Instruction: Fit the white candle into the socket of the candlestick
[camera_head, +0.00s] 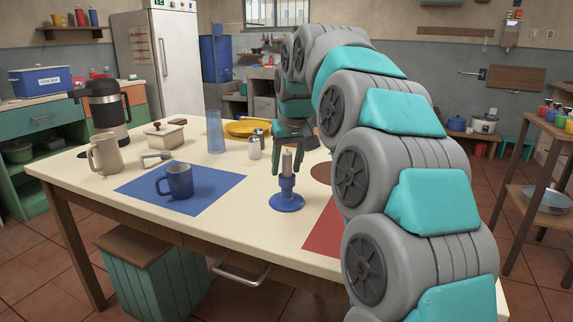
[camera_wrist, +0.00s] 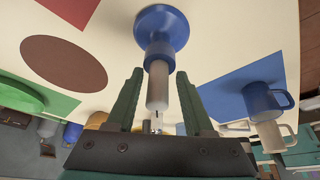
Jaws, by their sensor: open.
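The white candle (camera_head: 287,161) stands upright in the socket of the blue candlestick (camera_head: 287,202) on the table. In the wrist view the candle (camera_wrist: 158,88) points toward the camera, with its lower end in the collar of the candlestick (camera_wrist: 160,32). How deep it sits inside is hidden. My gripper (camera_head: 288,166) is open around the upper part of the candle. In the wrist view one finger of my gripper (camera_wrist: 160,74) is on each side of the candle, with a visible gap on both sides.
A blue mug (camera_head: 178,181) stands on the blue mat (camera_head: 215,198) to the left. A red mat (camera_head: 322,228) and a brown round mat (camera_head: 322,173) lie right of the candlestick. A salt shaker (camera_head: 254,148) and a blue glass (camera_head: 215,133) stand behind.

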